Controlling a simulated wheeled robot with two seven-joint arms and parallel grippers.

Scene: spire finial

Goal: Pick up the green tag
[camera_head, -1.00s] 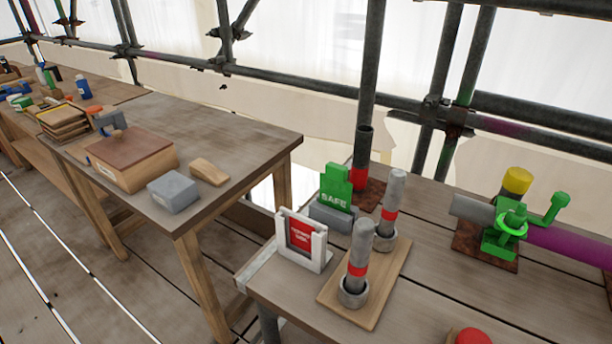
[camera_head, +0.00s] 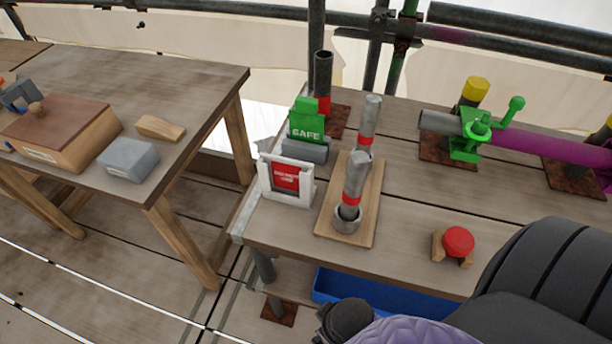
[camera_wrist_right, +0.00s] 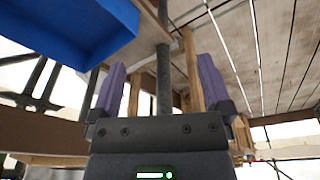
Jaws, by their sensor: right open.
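The green tag (camera_head: 306,121), marked SAFE, stands upright in a grey block holder (camera_head: 304,151) at the far left part of the right-hand table. Nothing grips it. In the right wrist view my right gripper (camera_wrist_right: 160,88) has its two purple fingers spread wide with nothing between them. It is low, near table legs and a blue bin, away from the tag. In the head view only parts of my right arm show at the lower right; its fingertips cannot be made out there. My left gripper is not in view.
A white frame with a red card (camera_head: 286,178) stands in front of the tag. Grey posts with red bands stand on a wooden board (camera_head: 330,222) to its right. A blue bin (camera_head: 335,288) sits under the table edge.

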